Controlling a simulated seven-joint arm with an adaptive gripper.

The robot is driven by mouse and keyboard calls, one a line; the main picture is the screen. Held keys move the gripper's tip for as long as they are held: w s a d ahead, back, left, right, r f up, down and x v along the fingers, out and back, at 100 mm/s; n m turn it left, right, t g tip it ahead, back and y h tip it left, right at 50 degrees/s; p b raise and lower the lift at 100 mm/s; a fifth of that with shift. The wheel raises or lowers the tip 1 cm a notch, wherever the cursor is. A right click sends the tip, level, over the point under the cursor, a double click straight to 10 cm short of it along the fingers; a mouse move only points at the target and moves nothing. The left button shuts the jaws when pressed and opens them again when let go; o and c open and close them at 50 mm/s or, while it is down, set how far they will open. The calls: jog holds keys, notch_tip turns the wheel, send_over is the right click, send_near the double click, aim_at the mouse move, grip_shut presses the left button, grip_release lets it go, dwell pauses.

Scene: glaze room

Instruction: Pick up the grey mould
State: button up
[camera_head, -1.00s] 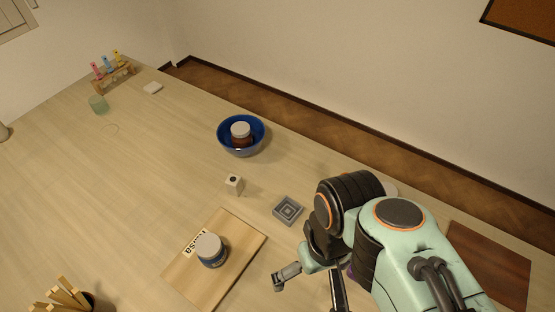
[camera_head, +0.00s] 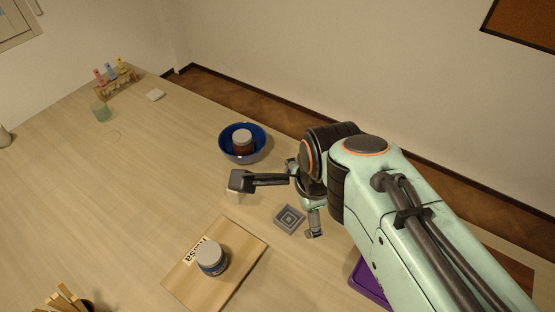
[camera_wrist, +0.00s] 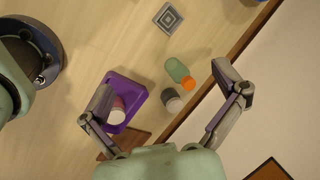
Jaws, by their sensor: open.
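The grey mould (camera_head: 289,218) is a small square block with nested square ridges, lying flat on the table. It also shows in the wrist view (camera_wrist: 168,17) at the top, ahead of the fingers and apart from them. My gripper (camera_head: 276,208) is open and empty, with its two fingers spread wide. In the head view one finger reaches left over the small white cube and the other hangs just right of the mould. In the wrist view the open fingers (camera_wrist: 158,98) frame a purple tray and bottles below.
A blue bowl (camera_head: 242,157) holding a jar stands behind the mould. A wooden board (camera_head: 238,270) with a white-lidded jar (camera_head: 211,257) is in front. A purple tray (camera_wrist: 139,88), a green bottle (camera_wrist: 176,68) and a dark bottle (camera_wrist: 172,100) are near the table edge.

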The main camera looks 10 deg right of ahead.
jog(key=w+f+m, duration=0.3)
jog(key=w+m, duration=0.5)
jog(key=w, duration=0.1)
jog(key=m+g, duration=0.4)
send_over(289, 219)
notch_tip(289, 219, down, 19)
jog(key=shift+s+a+r, duration=0.1)
notch_tip(289, 219, down, 6)
jog(key=shift+r, duration=0.1)
jog(key=c, duration=1.3)
